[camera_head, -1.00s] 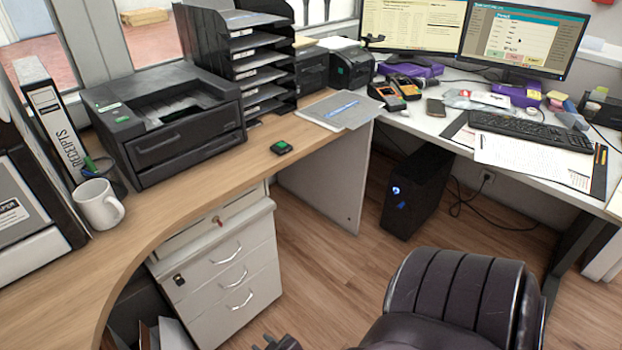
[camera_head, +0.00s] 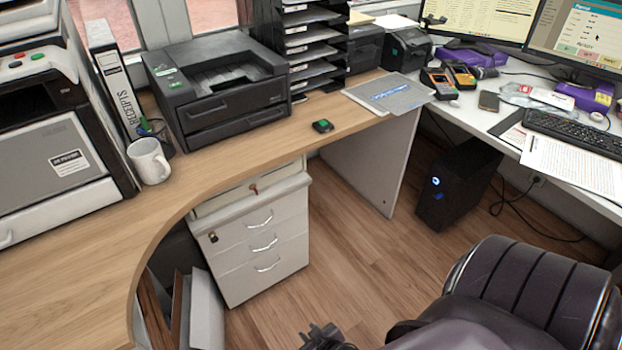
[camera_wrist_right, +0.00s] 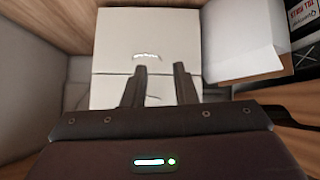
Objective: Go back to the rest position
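My right gripper (camera_head: 324,337) shows only at the bottom edge of the head view, above the wooden floor and in front of the white drawer cabinet (camera_head: 262,245). In the right wrist view its two dark fingers (camera_wrist_right: 160,72) stand apart with nothing between them. The drawer cabinet (camera_wrist_right: 147,40) lies beyond the fingertips in that view; no contact is visible. My left gripper is in neither view.
The curved wooden counter (camera_head: 75,262) carries a white mug (camera_head: 149,161), a black printer (camera_head: 215,90) and a receipts binder (camera_head: 113,95). A dark chair (camera_head: 520,290) stands at lower right. A black computer tower (camera_head: 458,182) stands under the white desk. Floor between is clear.

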